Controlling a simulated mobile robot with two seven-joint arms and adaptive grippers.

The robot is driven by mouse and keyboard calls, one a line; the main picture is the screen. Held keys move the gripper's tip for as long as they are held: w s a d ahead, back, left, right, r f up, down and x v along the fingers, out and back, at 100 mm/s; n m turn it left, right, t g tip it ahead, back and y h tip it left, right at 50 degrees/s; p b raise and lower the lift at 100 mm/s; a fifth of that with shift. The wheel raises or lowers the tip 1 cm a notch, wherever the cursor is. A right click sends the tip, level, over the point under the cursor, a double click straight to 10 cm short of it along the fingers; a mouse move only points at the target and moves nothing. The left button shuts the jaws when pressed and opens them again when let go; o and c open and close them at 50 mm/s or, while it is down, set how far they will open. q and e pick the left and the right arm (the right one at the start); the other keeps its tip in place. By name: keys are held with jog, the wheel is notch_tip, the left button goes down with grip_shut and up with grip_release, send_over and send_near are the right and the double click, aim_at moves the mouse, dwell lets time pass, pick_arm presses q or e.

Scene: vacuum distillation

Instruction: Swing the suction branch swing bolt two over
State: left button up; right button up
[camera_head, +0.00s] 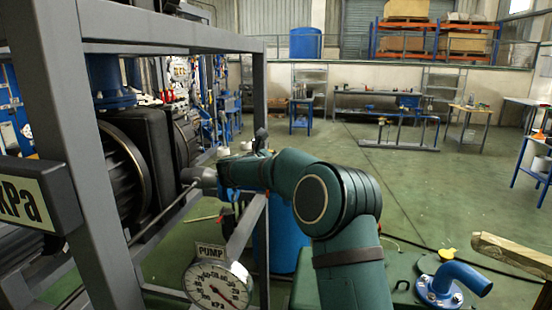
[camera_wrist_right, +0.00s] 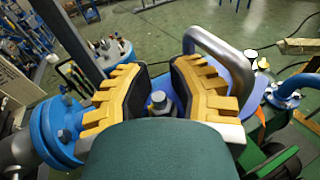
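My right gripper (camera_wrist_right: 160,78) shows in the right wrist view with yellow stepped fingers and black pads. The fingers stand apart. A grey bolt with a nut (camera_wrist_right: 158,101) shows between them, above a blue part; I see no pad clearly pressed on it. I cannot tell which swing bolt it is. A blue flange (camera_wrist_right: 55,132) with bolts and a grey pipe lies left of the fingers. In the head view my green arm reaches left towards the pump frame, and its fingers cannot be made out. My left gripper is in neither view.
In the head view a grey steel frame (camera_head: 60,90) and a dark pump (camera_head: 125,165) fill the left side. A dial gauge (camera_head: 217,284) stands below my arm. A bent blue pipe (camera_head: 455,278) and a wooden beam (camera_head: 510,253) are at right. Open green floor lies beyond.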

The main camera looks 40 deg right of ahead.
jog(key=shift+o, duration=0.8)
jog(key=v, duration=1.2)
